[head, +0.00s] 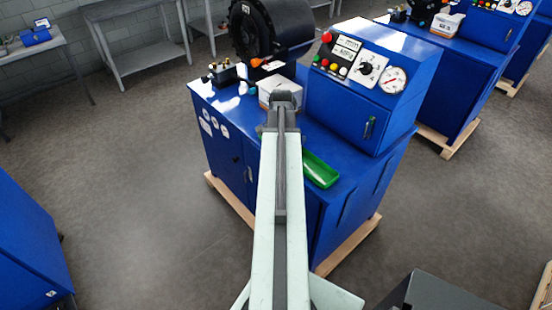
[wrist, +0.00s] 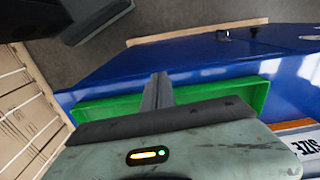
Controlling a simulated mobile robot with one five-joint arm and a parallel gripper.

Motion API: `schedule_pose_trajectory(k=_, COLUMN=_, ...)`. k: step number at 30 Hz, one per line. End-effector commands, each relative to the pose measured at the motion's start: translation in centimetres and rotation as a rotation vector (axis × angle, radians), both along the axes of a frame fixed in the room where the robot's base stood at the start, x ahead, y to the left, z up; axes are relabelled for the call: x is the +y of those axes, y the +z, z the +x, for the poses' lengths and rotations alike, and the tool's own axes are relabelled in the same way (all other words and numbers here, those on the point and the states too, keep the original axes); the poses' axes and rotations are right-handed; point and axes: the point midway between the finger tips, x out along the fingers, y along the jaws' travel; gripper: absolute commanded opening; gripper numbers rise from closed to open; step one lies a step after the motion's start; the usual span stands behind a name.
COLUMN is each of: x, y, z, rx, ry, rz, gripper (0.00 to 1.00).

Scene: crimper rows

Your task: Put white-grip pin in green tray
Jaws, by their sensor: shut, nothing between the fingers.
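The green tray (head: 321,170) lies on the blue cabinet top, right of my arm in the head view. In the wrist view the green tray (wrist: 262,97) lies behind my gripper (wrist: 158,84), which hides much of it. The two fingers are together with nothing between them. In the head view my gripper (head: 284,98) is seen from behind, over the cabinet top near a white box. I cannot make out a white-grip pin for certain in either view; a small orange and whitish piece (head: 272,64) sits by the black crimper head, too small to identify.
The white box (head: 268,88) stands just beyond my gripper. A blue control housing (head: 350,112) with gauge and buttons rises at right. The black crimper head (head: 268,32) stands behind. Small fittings (head: 222,72) sit at the left edge. Grey floor lies open at left.

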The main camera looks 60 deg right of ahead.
Motion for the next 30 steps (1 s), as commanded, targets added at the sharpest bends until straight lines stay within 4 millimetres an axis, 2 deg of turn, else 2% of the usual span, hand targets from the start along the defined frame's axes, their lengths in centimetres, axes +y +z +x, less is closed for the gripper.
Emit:
schedule_pose_trajectory(k=1, x=-0.9, y=0.2, z=0.0, rx=0.0, ry=0.0, rz=0.0, gripper=0.0)
schedule_pose_trajectory(k=3, x=-1.4, y=0.2, z=-0.3, rx=0.0, ry=0.0, rz=0.0, gripper=0.0)
schedule_pose_trajectory(k=14, x=-1.7, y=0.2, z=-0.4, rx=0.0, ry=0.001, rz=0.0, gripper=0.0)
schedule_pose_trajectory(k=21, x=-4.1, y=0.2, z=-0.9, rx=0.0, ry=0.001, rz=0.0, gripper=0.0)
schedule_pose_trajectory(k=30, x=-3.9, y=0.2, z=-0.9, rx=0.0, ry=0.003, rz=0.0, gripper=0.0)
